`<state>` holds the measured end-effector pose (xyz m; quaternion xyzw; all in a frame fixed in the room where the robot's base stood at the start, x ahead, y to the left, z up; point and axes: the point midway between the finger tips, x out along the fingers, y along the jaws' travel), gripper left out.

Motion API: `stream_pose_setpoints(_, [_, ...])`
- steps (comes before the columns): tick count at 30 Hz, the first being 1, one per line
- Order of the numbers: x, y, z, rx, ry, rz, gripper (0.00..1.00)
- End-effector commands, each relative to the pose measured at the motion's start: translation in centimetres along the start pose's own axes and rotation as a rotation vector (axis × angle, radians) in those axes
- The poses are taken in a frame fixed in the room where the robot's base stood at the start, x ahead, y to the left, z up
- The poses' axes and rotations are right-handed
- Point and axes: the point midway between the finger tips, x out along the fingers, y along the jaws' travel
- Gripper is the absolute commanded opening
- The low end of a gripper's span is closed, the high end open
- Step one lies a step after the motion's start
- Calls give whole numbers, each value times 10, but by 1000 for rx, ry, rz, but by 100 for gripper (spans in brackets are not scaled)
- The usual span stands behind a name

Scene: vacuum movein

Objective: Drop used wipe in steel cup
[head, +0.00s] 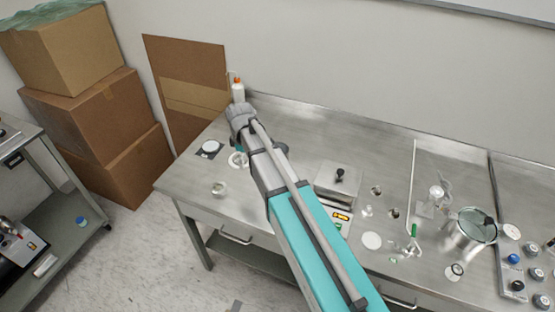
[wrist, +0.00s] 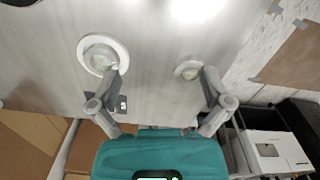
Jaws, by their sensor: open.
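My gripper (wrist: 162,77) is open over the steel bench, with nothing visible between its fingers. In the wrist view, a white round dish (wrist: 84,53) with something pale inside lies by the left finger. A small round metallic cup (wrist: 180,70), possibly the steel cup, lies by the right finger, which partly covers it. In the head view, the white dish (head: 233,160) is beside my arm and the small cup (head: 218,189) is nearer the front edge. I cannot clearly identify the used wipe; the pale content of the dish or cup is too small to tell.
A dark square pad with a white disc (head: 210,147) lies left of the dish. A white bottle with an orange cap (head: 238,92) stands behind. A balance (head: 338,182), glassware and a large metal vessel (head: 476,228) occupy the right. Cardboard boxes (head: 85,125) stand left.

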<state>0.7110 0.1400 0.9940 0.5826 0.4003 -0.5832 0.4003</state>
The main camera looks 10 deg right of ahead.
Motion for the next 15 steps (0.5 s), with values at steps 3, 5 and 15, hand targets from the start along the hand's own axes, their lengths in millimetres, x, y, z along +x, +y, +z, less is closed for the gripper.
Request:
stream_pose_setpoints(3, [10, -15, -8, -3, 0, 0, 98])
stream_pose_setpoints(5, [13, -21, -12, -2, 0, 0, 98])
stream_pose_setpoints(15, [24, -46, -26, -1, 0, 0, 98])
